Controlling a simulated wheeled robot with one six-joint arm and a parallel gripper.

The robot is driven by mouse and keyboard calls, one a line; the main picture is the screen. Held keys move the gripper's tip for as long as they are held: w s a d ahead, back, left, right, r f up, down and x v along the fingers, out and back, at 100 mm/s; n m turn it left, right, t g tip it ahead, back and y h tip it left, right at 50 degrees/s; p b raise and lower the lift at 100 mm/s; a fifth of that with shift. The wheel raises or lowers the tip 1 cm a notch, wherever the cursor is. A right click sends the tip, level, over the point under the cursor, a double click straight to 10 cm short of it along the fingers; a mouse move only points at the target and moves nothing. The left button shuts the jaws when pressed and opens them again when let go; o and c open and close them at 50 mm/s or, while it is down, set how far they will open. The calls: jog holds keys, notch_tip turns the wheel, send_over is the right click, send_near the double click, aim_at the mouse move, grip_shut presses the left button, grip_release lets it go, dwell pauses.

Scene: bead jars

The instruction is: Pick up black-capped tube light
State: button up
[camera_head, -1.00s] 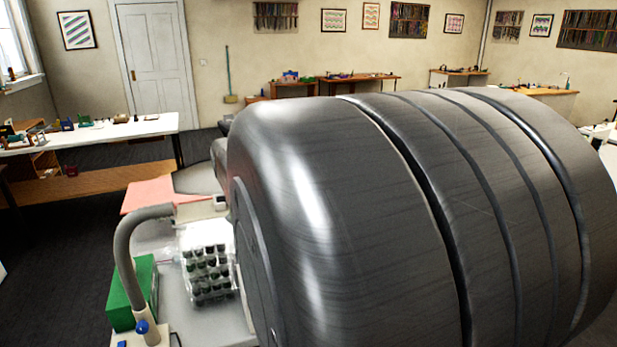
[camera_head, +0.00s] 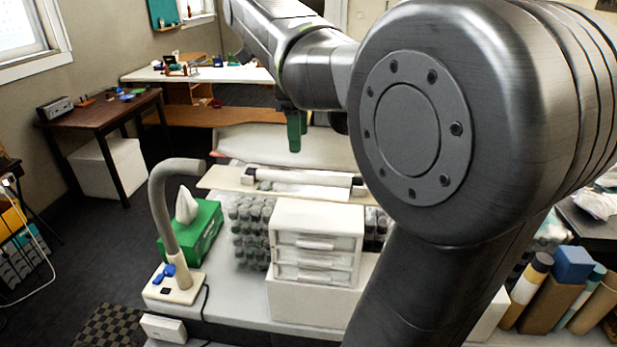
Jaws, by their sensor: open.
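A white tube light (camera_head: 305,178) with dark end caps lies crosswise on a pale board behind the white drawer unit in the head view. A second white strip shows just in front of it, and I cannot tell whether it is part of the same fixture. My gripper (camera_head: 294,136), with green fingers, hangs down above and behind the tube light, apart from it. It is open and nothing shows between its fingers. My own arm covers the right part of the table.
A white drawer unit (camera_head: 317,240), stacked clear bead jars (camera_head: 250,228), a green tissue box (camera_head: 190,236) and a grey bent-neck lamp (camera_head: 160,215) crowd the table. Rolled tubes (camera_head: 530,280) stand at right. A dark side table (camera_head: 100,108) stands at left.

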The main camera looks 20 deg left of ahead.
aim_at(303, 173)
jog(key=f, duration=0.3)
jog(key=w+f, duration=0.1)
jog(key=f, duration=0.5)
jog(key=shift+w+d+f+p, duration=0.15)
jog(key=shift+f+p, duration=0.15)
jog(key=shift+p, duration=0.1)
grip_shut()
